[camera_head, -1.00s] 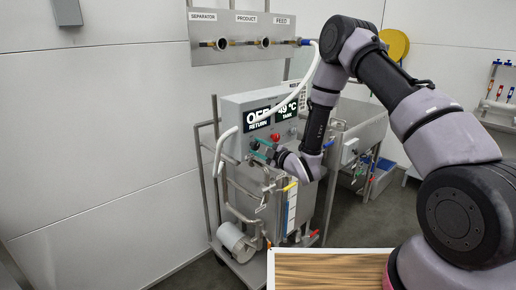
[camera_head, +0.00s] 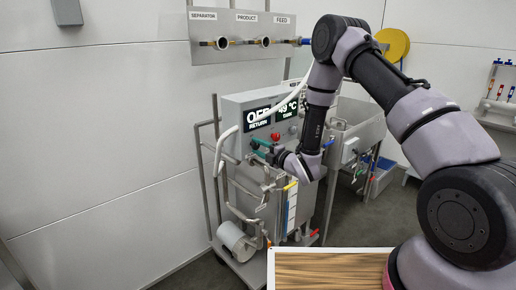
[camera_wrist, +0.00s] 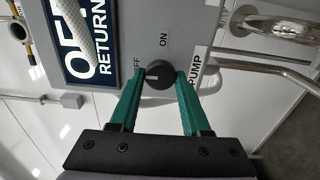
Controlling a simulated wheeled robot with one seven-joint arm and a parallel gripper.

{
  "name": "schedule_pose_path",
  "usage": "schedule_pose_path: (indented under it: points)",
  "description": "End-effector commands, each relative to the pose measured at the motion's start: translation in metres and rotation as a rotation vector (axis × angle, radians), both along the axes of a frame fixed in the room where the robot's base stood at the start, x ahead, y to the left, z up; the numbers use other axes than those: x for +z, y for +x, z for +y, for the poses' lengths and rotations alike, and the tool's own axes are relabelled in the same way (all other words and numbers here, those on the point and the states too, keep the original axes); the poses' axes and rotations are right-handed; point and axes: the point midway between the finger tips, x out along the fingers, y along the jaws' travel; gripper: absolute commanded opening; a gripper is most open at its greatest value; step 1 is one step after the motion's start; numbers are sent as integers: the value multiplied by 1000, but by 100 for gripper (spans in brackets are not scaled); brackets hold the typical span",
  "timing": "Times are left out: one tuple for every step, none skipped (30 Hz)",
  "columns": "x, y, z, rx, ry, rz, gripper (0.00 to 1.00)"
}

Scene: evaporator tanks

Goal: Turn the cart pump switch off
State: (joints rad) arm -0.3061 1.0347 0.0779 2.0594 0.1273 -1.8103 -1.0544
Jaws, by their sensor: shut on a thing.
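The cart pump switch (camera_wrist: 158,76) is a round black knob on the grey panel, with OFF and ON printed by it and a PUMP label beside it in the wrist view. Its white pointer mark is turned toward the OFF print. My gripper (camera_wrist: 156,82) has green fingers, one on each side of the knob, shut on it. In the head view my gripper (camera_head: 262,150) is at the front of the grey control box (camera_head: 232,107), below its display. The knob is hidden there by the gripper.
The display (camera_head: 257,117) reads OFF over RETURN, with 49 °C TANK beside it. A red button (camera_head: 276,137) is just above my gripper. A white hose (camera_head: 221,150) loops at the box's left. Metal pipes and a cart frame (camera_head: 215,190) lie below.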

Motion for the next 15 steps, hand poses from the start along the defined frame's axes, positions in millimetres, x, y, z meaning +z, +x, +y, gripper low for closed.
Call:
schedule_pose_path:
  points:
    - [-1,0,-1,-1,-5,1,0]
    - [-2,0,-1,-1,-6,0,0]
    - [-2,0,-1,-1,-6,-1,0]
    - [-2,0,-1,-1,-6,-1,0]
    - [-2,0,-1,-1,-6,-1,0]
    - [-2,0,-1,-1,-6,-1,0]
    - [-2,0,-1,-1,-6,-1,0]
    - [-2,0,-1,-1,-6,-1,0]
    - [-2,-1,-1,-1,-6,0,0]
    - [-2,-1,-1,-1,-6,0,0]
    - [-2,-1,-1,-1,-6,0,0]
    - [-2,-1,-1,-1,-6,0,51]
    - [-2,-1,-1,-1,-6,0,62]
    - [-2,-1,-1,-1,-6,0,74]
    - [-1,0,-1,-1,-5,-1,75]
